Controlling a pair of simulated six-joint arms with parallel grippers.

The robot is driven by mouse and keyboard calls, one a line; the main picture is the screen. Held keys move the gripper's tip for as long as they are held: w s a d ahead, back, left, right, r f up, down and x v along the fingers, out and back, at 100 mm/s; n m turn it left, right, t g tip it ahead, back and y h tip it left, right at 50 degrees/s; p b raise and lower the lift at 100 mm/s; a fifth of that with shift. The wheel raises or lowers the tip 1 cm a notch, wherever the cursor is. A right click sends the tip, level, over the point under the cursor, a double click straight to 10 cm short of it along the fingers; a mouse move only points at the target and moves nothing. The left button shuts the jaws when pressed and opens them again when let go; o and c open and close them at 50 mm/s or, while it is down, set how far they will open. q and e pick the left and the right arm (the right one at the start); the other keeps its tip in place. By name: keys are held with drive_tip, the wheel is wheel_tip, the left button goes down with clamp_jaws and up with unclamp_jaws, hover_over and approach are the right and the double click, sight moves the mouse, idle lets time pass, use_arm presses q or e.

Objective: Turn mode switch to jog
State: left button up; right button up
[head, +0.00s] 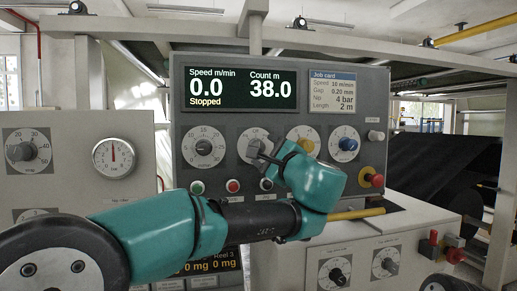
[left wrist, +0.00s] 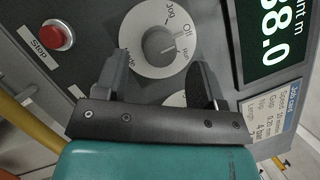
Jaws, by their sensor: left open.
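The mode switch is a grey knob (left wrist: 159,42) on a white round plate marked Jog, Off and Run, seen in the left wrist view. Its pointer seems to face the Off side, but I cannot tell this exactly. In the head view its white plate (head: 251,137) is on the grey panel, partly covered by my left gripper (head: 261,150). In the left wrist view my left gripper (left wrist: 162,74) is open, its fingers on either side of the lower part of the plate, with the knob between and just beyond the tips. No contact is visible. My right gripper is not in view.
The panel's display (head: 240,88) reads 0.0, Stopped, count 38.0. A red Stop button (left wrist: 57,36) and a red mushroom button (head: 375,180) stick out nearby.

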use_arm(q)
drive_tip(key=shift+x, duration=2.2)
drive_tip(key=c, duration=0.9)
